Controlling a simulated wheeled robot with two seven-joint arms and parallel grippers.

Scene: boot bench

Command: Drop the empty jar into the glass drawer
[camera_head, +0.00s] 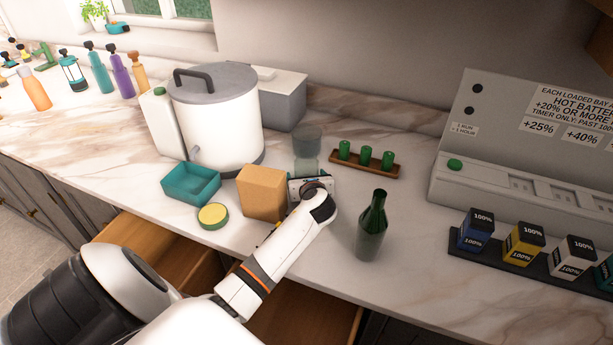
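A clear, greyish jar (306,146) stands on the marble counter behind my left gripper (309,180). Its lower part is hidden by the gripper. The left arm comes in from the lower left and its gripper reaches away from me at the jar's base. The fingertips are hidden, so I cannot tell whether they hold the jar. Two wooden drawers stand open below the counter edge, one at left (170,249) and one at right (310,315), partly covered by my arm. No label shows which is for glass. My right gripper is not in view.
A tan box (262,192), a teal tray (190,184) and a yellow-green round tin (213,216) are left of the gripper. A green bottle (372,228) stands to its right. A white pot (215,115) and a rack of green cylinders (364,160) are behind.

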